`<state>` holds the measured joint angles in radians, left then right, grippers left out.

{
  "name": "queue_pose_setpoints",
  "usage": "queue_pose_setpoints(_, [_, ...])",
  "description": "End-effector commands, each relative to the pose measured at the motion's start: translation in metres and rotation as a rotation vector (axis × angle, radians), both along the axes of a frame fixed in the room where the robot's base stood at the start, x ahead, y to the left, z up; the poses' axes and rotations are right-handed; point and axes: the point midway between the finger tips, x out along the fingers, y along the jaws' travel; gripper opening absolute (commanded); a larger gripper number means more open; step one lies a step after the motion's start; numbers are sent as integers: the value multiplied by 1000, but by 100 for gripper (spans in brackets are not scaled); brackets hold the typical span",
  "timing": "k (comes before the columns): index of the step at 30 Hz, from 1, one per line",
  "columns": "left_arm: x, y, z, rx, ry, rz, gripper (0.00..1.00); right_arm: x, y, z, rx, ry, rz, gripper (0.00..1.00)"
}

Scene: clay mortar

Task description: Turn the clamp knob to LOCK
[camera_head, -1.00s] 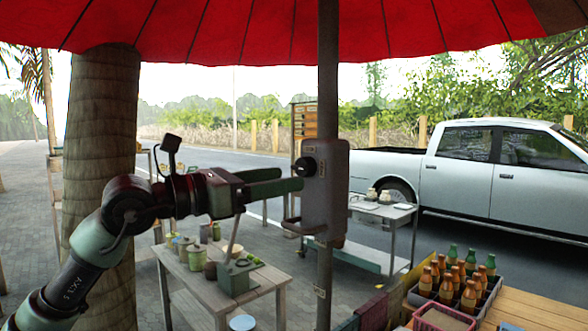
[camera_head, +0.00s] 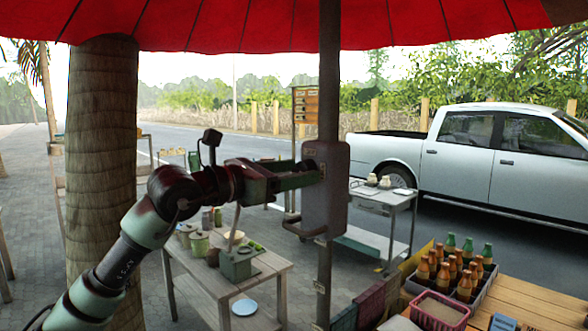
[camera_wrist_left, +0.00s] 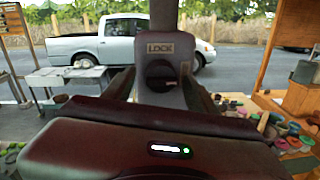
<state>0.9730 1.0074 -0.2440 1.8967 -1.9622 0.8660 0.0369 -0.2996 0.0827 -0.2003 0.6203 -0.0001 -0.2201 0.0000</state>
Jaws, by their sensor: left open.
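The grey clamp housing (camera_head: 335,205) is fixed on the dark pole at the middle of the head view, and a handle loop sticks out low on its left. The dark round clamp knob (camera_wrist_left: 160,70) shows in the wrist view, below a tan LOCK label (camera_wrist_left: 160,48). I cannot tell which way the knob points. My left gripper (camera_head: 316,172) is open, its fingertips at the housing face around the knob's place. In the wrist view its fingers lie on either side of the knob; contact is unclear. In the head view the fingers mostly hide the knob. My right gripper is out of view.
A wooden table (camera_head: 268,266) with pots and a green box stands below my left arm. A crate of bottles (camera_head: 478,290) is at lower right. A metal cart (camera_head: 398,200) stands behind the pole. A tree trunk (camera_head: 102,180) is at left.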

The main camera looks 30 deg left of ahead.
Motion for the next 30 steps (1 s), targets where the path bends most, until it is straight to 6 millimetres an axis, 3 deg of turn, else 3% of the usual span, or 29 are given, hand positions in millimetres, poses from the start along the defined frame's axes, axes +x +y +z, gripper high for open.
queue_pose_setpoints(2, [0, 0, 0, 0, 0, 0, 58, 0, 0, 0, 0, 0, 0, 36])
queue_pose_setpoints(8, [0, 0, 0, 0, 0, -1, 2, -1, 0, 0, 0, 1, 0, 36])
queue_pose_setpoints(9, [0, 0, 0, 0, -1, 0, 0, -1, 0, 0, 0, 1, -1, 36])
queue_pose_setpoints(20, [-1, -1, -1, -61, 18, -2, 0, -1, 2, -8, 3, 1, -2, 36])
queue_pose_setpoints(30, [-1, -1, -3, -302, 101, -2, 0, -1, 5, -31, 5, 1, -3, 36])
